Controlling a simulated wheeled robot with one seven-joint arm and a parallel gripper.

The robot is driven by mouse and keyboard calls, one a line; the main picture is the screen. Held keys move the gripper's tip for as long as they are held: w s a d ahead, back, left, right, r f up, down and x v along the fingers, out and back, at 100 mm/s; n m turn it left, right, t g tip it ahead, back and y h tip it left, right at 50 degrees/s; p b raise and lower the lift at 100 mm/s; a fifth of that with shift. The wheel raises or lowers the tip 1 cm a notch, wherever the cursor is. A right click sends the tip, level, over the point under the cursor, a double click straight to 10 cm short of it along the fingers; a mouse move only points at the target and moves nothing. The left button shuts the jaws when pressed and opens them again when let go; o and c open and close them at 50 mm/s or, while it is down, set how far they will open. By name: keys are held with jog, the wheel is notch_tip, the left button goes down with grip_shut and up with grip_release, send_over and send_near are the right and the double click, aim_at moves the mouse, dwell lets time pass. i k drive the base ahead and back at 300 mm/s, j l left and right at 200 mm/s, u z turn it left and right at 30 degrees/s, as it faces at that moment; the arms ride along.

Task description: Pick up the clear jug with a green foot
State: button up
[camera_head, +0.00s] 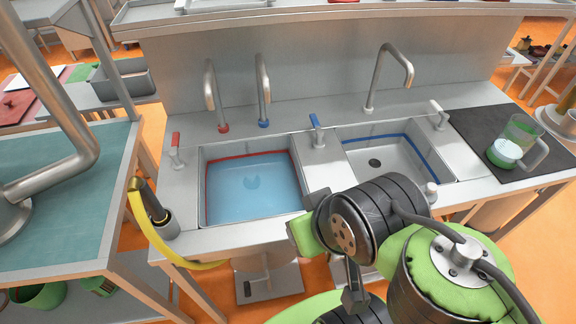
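The clear jug with a green foot (522,128) stands at the right, on a dark mat on the steel counter. It looks upright, with its handle on the right side. Something whitish shows low in it, but I cannot tell what it is. My black and green arm fills the lower middle and right, in front of the counter and well to the left of the jug. Its fingertips cannot be made out, so I cannot see whether the gripper is open or shut. Nothing of my arm touches the jug.
Left of the dark mat (470,122) are an empty-looking sink (435,170) and a water-filled sink (252,188), with tall taps (390,75) behind. A white-topped lever (438,113) stands between the right sink and the mat. A teal-topped table (65,180) is at the left.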

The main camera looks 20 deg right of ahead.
aim_at(521, 132)
jog(key=z, duration=2.45)
jog(key=i+l+u, duration=0.25)
jog(key=u, duration=0.35)
jog(key=i+l+u, duration=0.2)
jog(key=l+u, duration=0.25)
jog(key=u, duration=0.15)
jog(key=i+l+u, duration=0.1)
jog(key=l+u, duration=0.85)
jog(key=u, duration=0.2)
jog(key=k+l+u, duration=0.1)
jog(key=l+u, duration=0.5)
jog(key=k+l+u, duration=0.2)
jog(key=u, duration=0.4)
jog(key=k+l+u, duration=0.3)
jog(key=l+u, duration=0.25)
jog(key=k+l+u, duration=0.1)
jog(key=k+u, duration=0.2)
jog(key=u, duration=0.3)
